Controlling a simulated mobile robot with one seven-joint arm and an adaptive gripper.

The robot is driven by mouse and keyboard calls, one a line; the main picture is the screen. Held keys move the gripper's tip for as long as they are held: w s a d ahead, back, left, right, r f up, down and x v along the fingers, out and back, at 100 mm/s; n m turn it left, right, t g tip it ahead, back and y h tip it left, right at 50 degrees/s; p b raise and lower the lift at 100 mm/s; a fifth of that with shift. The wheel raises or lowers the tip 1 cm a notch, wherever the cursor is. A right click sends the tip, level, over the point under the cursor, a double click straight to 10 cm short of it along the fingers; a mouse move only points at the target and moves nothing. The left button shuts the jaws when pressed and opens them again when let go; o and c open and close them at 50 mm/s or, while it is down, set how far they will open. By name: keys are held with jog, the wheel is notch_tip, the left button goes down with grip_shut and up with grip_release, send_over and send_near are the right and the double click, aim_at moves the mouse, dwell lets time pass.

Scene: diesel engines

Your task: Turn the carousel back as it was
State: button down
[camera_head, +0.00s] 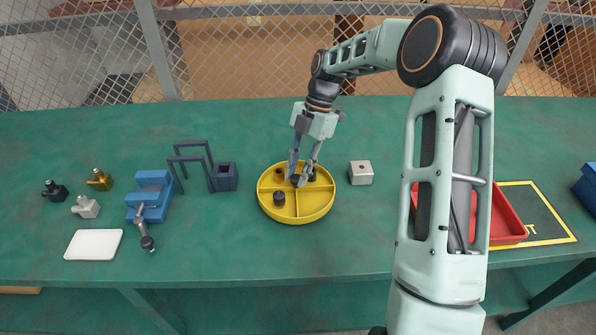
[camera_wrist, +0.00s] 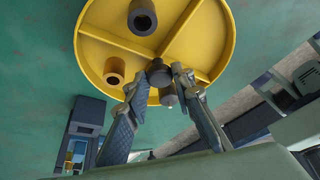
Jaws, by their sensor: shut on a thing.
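The carousel (camera_head: 312,213) is a round yellow tray with raised dividers, standing on the green bench; it also fills the top of the wrist view (camera_wrist: 215,50). My gripper (camera_head: 299,181) reaches down to its middle. In the wrist view its fingers (camera_wrist: 170,74) are shut on a dark grey knob (camera_wrist: 158,75) where the dividers meet. A dark hollow cylinder (camera_head: 279,199) sits in the front-left compartment and a brown hollow one (camera_head: 279,175) in the back-left. Another dark part (camera_head: 311,174) is beside the fingers at the back right, partly hidden.
A metal block (camera_head: 361,173) stands close right of the carousel. Dark frames (camera_head: 192,164) and a box (camera_head: 224,176) stand left, then a blue vise (camera_head: 150,196), small fittings and a white plate (camera_head: 93,245). A red tray (camera_head: 507,222) lies right, partly behind my arm.

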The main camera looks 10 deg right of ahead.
jog(key=c, duration=1.7)
grip_release()
jog(key=shift+o, duration=0.2)
jog(key=v, duration=1.2)
jog(key=shift+a, duration=0.1)
